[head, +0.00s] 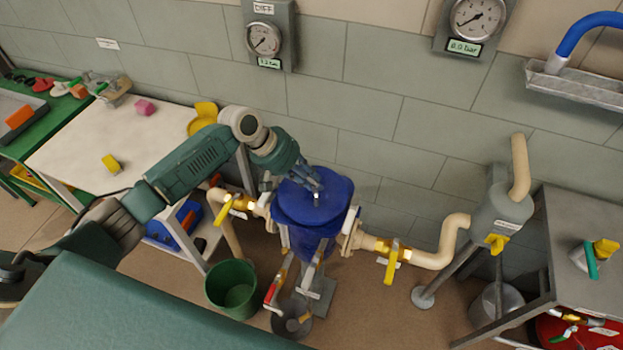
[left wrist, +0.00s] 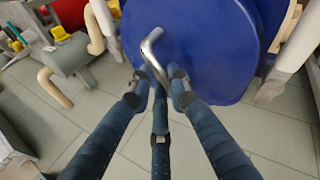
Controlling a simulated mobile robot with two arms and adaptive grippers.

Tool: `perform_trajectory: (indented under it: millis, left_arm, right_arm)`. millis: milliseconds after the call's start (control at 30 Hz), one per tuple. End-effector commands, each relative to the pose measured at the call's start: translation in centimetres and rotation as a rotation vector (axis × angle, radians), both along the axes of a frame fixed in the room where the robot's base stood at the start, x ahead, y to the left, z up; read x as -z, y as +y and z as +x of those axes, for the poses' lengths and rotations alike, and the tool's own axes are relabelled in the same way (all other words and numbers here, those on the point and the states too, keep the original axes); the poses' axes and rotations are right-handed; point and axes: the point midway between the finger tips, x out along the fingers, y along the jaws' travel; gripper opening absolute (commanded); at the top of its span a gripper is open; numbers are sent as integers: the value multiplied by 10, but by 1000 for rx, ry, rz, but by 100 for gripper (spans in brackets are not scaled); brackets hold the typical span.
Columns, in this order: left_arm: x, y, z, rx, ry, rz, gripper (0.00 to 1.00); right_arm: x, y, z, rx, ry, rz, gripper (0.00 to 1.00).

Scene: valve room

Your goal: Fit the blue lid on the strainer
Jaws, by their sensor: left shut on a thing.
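The blue lid (head: 333,190) is over the top of the blue strainer (head: 308,243) in the head view. Whether it rests on the rim or hovers just above it, I cannot tell. My left gripper (head: 313,185) comes in from the upper left and is shut on the lid's bent metal handle. In the left wrist view the fingers (left wrist: 160,82) close around the handle (left wrist: 151,45), and the lid (left wrist: 205,45) fills the upper right. The strainer's rim is hidden under the lid. My right gripper is not in view.
Pipes with yellow-handled valves (head: 392,262) flank the strainer. A green bucket (head: 232,288) stands on the floor at lower left. A white table (head: 75,150) is at left and a grey bench (head: 575,225) at right. The tiled wall is close behind.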

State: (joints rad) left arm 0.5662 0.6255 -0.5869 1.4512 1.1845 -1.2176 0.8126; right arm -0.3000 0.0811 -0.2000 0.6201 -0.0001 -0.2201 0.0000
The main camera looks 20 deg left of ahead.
Motion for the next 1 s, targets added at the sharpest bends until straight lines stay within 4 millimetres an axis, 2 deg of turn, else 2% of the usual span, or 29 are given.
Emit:
perform_trajectory:
  millis: [367,1000]
  left_arm:
    - [-4,-1,2,-1,-7,-4,0]
    - [3,-1,2,-1,-6,-5,0]
  right_arm:
    - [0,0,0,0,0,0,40]
    - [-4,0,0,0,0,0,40]
